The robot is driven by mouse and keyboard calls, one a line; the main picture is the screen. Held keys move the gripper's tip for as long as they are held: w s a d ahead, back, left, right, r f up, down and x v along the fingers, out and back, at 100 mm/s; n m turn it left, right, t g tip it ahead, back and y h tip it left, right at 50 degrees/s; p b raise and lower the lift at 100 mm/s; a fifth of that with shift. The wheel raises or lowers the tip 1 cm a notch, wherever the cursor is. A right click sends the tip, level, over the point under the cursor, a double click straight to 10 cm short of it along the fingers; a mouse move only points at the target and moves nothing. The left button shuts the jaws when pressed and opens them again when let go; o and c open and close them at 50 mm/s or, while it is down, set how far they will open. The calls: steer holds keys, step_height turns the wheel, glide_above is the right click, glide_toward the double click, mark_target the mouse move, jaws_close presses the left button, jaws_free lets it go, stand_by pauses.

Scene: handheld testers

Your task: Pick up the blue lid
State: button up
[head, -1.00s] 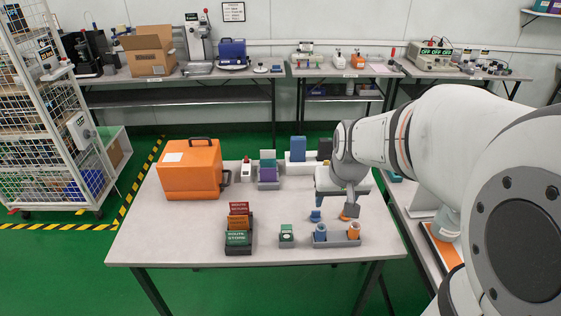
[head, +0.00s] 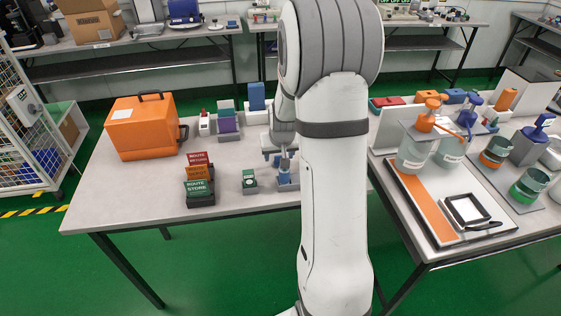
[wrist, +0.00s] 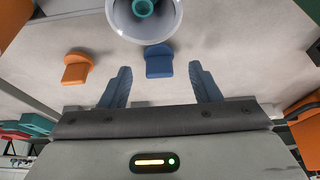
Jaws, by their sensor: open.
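The blue lid (wrist: 158,62) lies on the pale tabletop in the wrist view, between my two blue-grey fingertips as seen there. My gripper (wrist: 160,75) is open, with a gap on both sides of the lid and nothing held. How high the fingers are above the table is hard to tell. An orange lid (wrist: 77,66) lies to the left, outside the fingers. In the head view my arm covers much of the work area, and the blue lid is not clear there.
An orange case (head: 140,126), a card rack (head: 200,186) and a small green box (head: 249,181) stand left of my arm. A side table at right holds pump bottles (head: 415,150) and jars. A round pale thing with a teal centre (wrist: 143,8) shows at the wrist view's top edge.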

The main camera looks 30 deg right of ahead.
steer(key=shift+x, duration=1.05)
steer(key=c, duration=1)
